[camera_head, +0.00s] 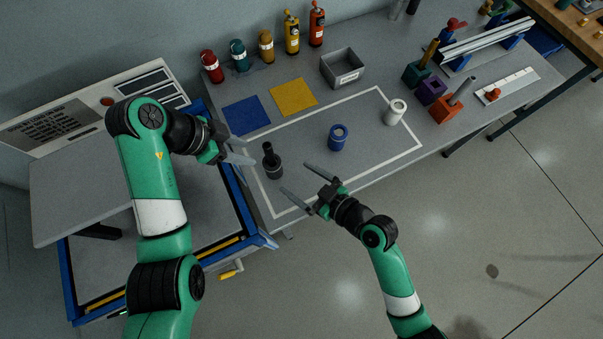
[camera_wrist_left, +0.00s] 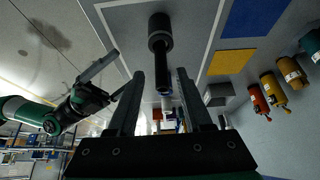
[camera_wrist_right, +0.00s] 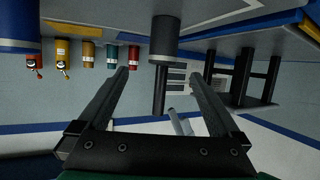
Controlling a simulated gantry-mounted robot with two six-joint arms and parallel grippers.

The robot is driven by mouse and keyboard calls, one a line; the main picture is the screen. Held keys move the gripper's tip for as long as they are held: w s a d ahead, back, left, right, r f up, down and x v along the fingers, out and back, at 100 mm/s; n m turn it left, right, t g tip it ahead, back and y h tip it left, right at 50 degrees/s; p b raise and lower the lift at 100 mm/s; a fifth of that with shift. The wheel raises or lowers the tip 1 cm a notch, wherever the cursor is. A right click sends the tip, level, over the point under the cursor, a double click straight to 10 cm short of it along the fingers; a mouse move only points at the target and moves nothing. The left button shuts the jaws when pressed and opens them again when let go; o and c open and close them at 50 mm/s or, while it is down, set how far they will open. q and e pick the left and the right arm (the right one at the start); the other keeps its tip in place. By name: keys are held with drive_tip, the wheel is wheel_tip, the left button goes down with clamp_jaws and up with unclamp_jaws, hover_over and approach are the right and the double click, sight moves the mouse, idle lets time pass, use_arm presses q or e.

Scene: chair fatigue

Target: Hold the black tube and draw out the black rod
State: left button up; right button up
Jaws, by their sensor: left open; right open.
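The black tube (camera_head: 273,171) stands upright on the grey table inside the white outline, near its left end. The black rod (camera_head: 267,151) sticks up out of the tube's top. My left gripper (camera_head: 246,150) is open and empty, left of the rod. In the left wrist view the rod (camera_wrist_left: 162,75) and tube (camera_wrist_left: 160,41) appear between and beyond the open fingers. My right gripper (camera_head: 295,179) is open and empty, right of the tube. In the right wrist view the tube (camera_wrist_right: 165,38) and rod (camera_wrist_right: 159,90) show between the fingers, apart from them.
A blue cylinder (camera_head: 338,138) and a white cylinder (camera_head: 395,112) stand to the right inside the outline. Blue (camera_head: 246,116) and yellow (camera_head: 294,97) squares lie behind. A grey bin (camera_head: 342,68) and several bottles stand at the back. The table between tube and blue cylinder is clear.

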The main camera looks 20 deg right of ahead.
sight(279, 170)
drive_tip(key=shift+s+f, duration=0.45)
drive_tip(key=shift+f, duration=0.1)
drive_tip(key=x, duration=1.1)
drive_tip(key=shift+w+a+f, duration=0.2)
drive_tip(key=shift+w, duration=0.1)
drive_tip(key=c, duration=1.4)
use_arm(q)
drive_tip(key=shift+o, duration=1)
use_arm(e)
drive_tip(key=shift+c, duration=0.5)
use_arm(q)
drive_tip(key=shift+w, duration=0.1)
